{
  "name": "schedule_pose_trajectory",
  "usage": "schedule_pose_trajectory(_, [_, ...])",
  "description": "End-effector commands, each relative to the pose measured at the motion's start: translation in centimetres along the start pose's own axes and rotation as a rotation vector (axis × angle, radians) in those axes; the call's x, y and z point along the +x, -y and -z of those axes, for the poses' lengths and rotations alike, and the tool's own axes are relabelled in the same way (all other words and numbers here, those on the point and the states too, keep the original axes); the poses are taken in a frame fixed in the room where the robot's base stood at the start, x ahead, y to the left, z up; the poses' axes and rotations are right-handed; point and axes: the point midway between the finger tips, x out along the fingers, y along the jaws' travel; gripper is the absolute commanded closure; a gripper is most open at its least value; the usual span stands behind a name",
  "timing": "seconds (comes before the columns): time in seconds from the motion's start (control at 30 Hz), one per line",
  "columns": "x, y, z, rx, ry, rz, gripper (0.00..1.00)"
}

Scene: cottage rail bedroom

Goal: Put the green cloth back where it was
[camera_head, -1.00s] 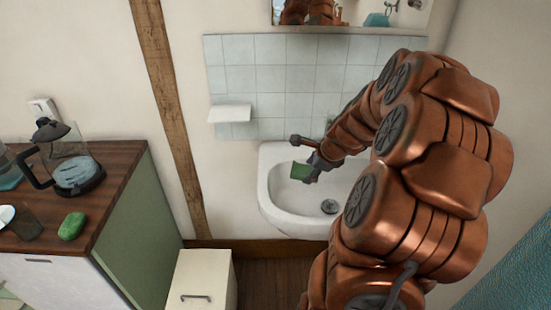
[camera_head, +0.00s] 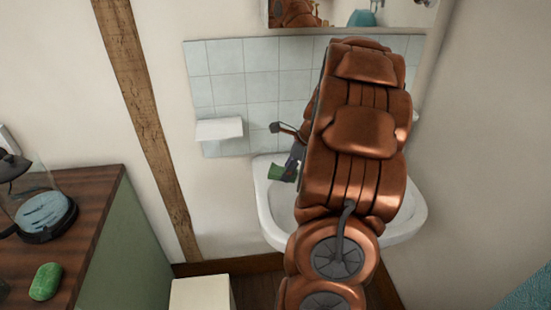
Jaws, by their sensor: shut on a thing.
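The green cloth (camera_head: 277,173) is a small green piece held over the left side of the white washbasin. My gripper (camera_head: 290,172) is shut on it. My arm hides much of the gripper and the middle of the basin. I cannot tell whether the cloth touches the basin. The washbasin (camera_head: 408,218) is fixed to the wall below pale tiles.
A small white shelf (camera_head: 219,129) juts from the tiles left of the basin. A white box-like unit (camera_head: 200,292) stands low in front.

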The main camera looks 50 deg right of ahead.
Motion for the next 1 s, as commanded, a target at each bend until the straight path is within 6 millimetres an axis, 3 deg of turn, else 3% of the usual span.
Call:
schedule_pose_trajectory(0.6, [2.5,7.4,-4.3,-0.005,-0.001,-0.003,0.73])
schedule_pose_trajectory(1.0, [4.0,8.4,-4.5,-0.003,0.000,-0.003,0.73])
